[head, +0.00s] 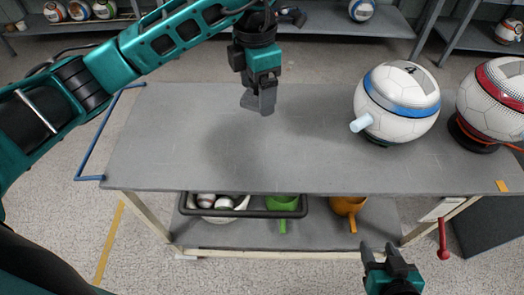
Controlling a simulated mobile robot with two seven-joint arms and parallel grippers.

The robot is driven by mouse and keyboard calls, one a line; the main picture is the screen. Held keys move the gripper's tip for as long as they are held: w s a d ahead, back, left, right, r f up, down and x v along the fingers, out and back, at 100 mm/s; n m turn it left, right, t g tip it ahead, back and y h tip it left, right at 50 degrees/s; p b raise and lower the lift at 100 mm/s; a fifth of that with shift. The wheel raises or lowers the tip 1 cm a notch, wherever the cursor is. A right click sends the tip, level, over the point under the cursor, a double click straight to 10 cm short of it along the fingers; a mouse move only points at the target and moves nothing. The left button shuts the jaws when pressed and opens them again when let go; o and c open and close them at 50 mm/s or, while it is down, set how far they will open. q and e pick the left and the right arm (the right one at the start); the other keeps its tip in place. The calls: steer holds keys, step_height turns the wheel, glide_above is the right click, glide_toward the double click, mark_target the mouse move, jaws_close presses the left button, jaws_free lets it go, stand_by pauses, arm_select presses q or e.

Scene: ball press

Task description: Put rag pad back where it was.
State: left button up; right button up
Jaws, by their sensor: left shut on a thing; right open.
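My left gripper (260,100) hangs fingers down above the left-middle part of the grey tabletop (160,150). It is shut on a grey thing, probably the rag pad, which is small here and hard to tell apart from the grey fingers. I cannot tell whether it touches the tabletop. My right gripper (388,256) is open and empty, low in front of the table's front edge, at the bottom right.
A white and blue ball (405,122) with a pale blue stub and a red and white ball (490,115) stand at the table's right. Below, a shelf holds a black-rimmed tray (270,213), a green cup (284,203) and an orange cup (347,205). The tabletop's left half looks clear.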

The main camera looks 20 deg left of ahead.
mark_target(262, 152)
arm_select(q)
steer(key=n, duration=0.1)
steer(key=r+n, duration=0.2)
steer(key=shift+w+d+r+n, duration=0.15)
steer(key=shift+w+d+n, duration=0.15)
steer(key=shift+n, duration=0.3)
step_height(262, 152, down, 20)
steer(key=shift+r+b, duration=0.1)
steer(key=shift+b, duration=0.2)
steer(key=shift+f, duration=0.2)
steer(key=o, duration=0.8)
steer(key=shift+r, duration=0.15)
